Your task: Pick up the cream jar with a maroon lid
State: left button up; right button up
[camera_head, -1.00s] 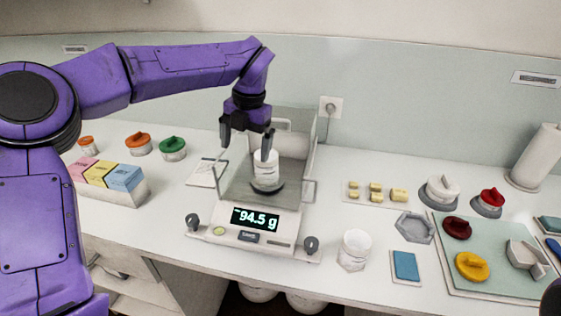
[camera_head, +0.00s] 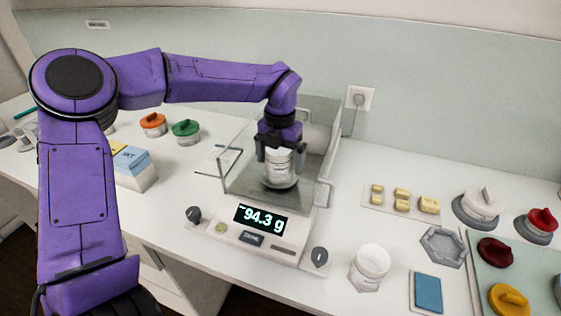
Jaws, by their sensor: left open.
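A maroon lid (camera_head: 495,251) lies on the pale green mat (camera_head: 487,284) at the right, with no jar visible under it. A white jar (camera_head: 279,168) stands upright on the pan of the balance (camera_head: 262,226), inside its clear-walled chamber; I see no maroon lid on it. My left gripper (camera_head: 279,155) is open and points down over this jar, with its fingers on either side of the jar's upper part. I cannot tell whether they touch it. My right gripper is out of view.
Orange (camera_head: 153,121) and green (camera_head: 186,129) lidded jars stand behind left. The chamber's clear walls stand close around my left gripper.

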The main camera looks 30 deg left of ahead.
pick_arm(q)
jog(key=shift+s, duration=0.35)
jog(key=shift+s+r, duration=0.1)
jog(key=shift+c, duration=0.7)
jog(key=c, duration=0.9)
jog(key=r, duration=0.5)
jog(key=r+b, duration=0.1)
jog(key=r, duration=0.4)
jog(key=shift+w, duration=0.2)
